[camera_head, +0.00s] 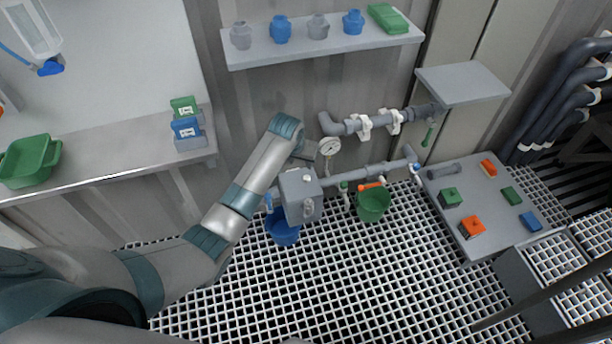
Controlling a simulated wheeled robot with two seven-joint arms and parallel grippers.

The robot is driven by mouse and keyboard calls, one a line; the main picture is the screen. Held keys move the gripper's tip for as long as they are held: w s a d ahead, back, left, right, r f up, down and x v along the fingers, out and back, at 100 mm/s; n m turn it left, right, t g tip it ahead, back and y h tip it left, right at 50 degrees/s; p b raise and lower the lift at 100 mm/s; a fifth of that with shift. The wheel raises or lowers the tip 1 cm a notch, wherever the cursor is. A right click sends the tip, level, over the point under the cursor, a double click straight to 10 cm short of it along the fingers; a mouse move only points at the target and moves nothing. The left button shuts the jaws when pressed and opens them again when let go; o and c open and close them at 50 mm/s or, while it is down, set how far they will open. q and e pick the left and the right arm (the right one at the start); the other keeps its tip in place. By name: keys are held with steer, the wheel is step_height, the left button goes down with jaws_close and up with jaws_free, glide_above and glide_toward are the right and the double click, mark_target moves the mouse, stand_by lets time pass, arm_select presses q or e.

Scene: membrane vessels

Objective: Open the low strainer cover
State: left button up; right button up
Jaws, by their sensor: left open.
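The low strainer appears to be the grey box (300,196) on the low pipe in the middle. Its front face has a small rounded fitting near the bottom, and a small pale piece shows on its top. Its cover looks shut, though the seam is too small to see clearly. My left gripper (314,154) is open and empty, just above the box and left of the pressure gauge. It looks apart from the box; its fingertips are small and hard to make out. My right gripper is not in view.
The gauge (329,146) and upper pipe (376,121) are close to my gripper. A blue bucket (284,230) is below the box, a green bucket (373,207) right of it. An orange valve handle (371,185) is on the low pipe. A shelf (325,46) hangs above. Front grating is clear.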

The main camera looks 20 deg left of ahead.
arm_select(q)
steer(key=f, duration=0.1)
steer(key=b, duration=0.3)
glide_toward(307, 178)
step_height(307, 178, down, 2)
steer(key=b+x, duration=0.1)
steer(key=x, duration=0.1)
steer(key=b+x, duration=0.1)
steer(key=x, duration=0.1)
steer(key=shift+w+f, duration=0.15)
steer(key=shift+w, duration=0.3)
steer(key=shift+w+a+f+b, duration=0.1)
steer(key=shift+w+f+b, duration=0.2)
steer(key=shift+f+b, duration=0.3)
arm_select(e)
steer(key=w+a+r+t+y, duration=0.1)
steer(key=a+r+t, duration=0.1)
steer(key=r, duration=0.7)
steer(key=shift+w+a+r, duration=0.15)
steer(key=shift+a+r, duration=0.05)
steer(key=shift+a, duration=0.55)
arm_select(q)
jaws_close()
